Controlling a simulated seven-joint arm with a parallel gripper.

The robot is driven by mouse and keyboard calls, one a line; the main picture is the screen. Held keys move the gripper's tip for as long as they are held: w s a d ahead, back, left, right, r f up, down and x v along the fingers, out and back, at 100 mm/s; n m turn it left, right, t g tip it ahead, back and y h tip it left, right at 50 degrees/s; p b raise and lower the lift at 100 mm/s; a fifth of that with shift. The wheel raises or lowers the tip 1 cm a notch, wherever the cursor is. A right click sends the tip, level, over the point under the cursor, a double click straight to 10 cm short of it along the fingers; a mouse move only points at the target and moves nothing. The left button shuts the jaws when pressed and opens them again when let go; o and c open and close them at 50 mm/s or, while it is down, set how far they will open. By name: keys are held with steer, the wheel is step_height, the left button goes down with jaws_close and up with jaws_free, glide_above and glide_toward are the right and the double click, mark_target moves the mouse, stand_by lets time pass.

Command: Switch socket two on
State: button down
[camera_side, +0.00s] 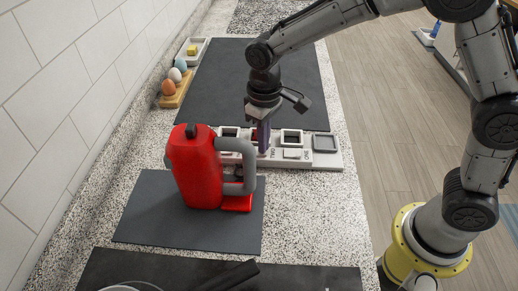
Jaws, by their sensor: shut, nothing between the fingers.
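A white socket strip (327,159) lies across the counter behind the red container. It has dark square sockets with white frames, and small upside-down lettering near its front edge. One label near the middle seems to read TWO, with a pale switch piece (292,153) beside it. My gripper (263,150) points down over the strip, just left of that label. Its purple fingers are shut and empty, and I cannot tell whether they touch the strip. The red container hides the strip's left part. The switch positions are too small to tell.
A red container (192,173) with a grey handle stands on a dark mat (145,215) in front of the strip. Another dark mat (215,85) lies behind it. An egg holder (181,90) and a small tray (203,43) sit along the tiled wall.

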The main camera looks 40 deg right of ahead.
steer(key=shift+f, duration=0.15)
steer(key=shift+r, duration=3.55)
